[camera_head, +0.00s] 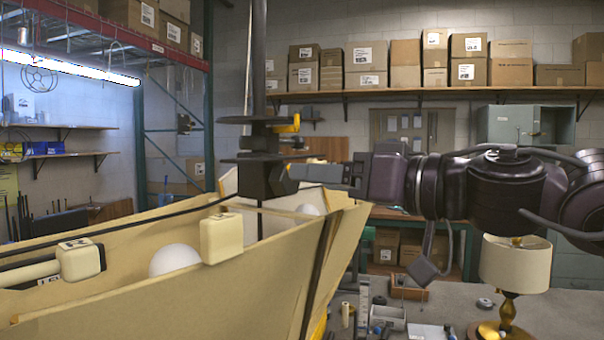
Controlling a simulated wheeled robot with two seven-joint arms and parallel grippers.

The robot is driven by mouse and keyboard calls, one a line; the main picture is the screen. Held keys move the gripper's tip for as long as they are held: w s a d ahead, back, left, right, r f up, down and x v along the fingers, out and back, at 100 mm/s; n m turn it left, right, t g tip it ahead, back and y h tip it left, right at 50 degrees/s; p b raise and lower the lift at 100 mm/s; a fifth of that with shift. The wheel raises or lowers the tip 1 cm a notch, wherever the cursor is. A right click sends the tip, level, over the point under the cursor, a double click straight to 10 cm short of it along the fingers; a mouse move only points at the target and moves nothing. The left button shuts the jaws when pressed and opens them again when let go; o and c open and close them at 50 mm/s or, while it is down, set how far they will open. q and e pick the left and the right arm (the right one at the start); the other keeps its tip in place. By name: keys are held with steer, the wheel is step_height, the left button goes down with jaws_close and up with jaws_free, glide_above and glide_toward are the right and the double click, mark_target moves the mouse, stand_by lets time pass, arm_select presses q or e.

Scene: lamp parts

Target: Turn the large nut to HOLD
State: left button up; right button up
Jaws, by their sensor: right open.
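A dark threaded rod (257,60) stands upright out of the large cream lamp shade (130,300). A wide dark disc (258,120) sits on the rod, and a dark faceted block that looks like the large nut (262,180) is lower down, just above the shade's rim. My right gripper (300,172) reaches in from the right and is open. Its fingertips are close to the right side of the nut; I cannot tell whether they touch it or stand around it. No HOLD mark is legible. My left gripper is not in view.
White bulbs (174,259) and cream blocks (221,238) sit along the shade, with a dark cable across it. A brass table lamp (515,265) stands on the grey workbench (565,310) at lower right, near small parts. Boxes (468,45) fill the back shelf.

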mark_target(286, 179)
arm_select(q)
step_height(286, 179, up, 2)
steer(key=shift+p, duration=0.7)
arm_select(e)
steer(key=x, duration=0.4)
steer(key=shift+w+a, duration=0.25)
steer(key=shift+w, duration=0.05)
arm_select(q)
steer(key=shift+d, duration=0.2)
arm_select(e)
steer(key=shift+c, duration=0.3)
steer(key=c, duration=0.9)
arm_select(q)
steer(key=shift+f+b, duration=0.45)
arm_select(e)
steer(key=n, duration=0.5)
steer(key=shift+s, duration=0.1)
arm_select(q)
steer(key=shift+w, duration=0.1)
arm_select(e)
steer(key=o, duration=1)
steer(key=shift+c, duration=0.2)
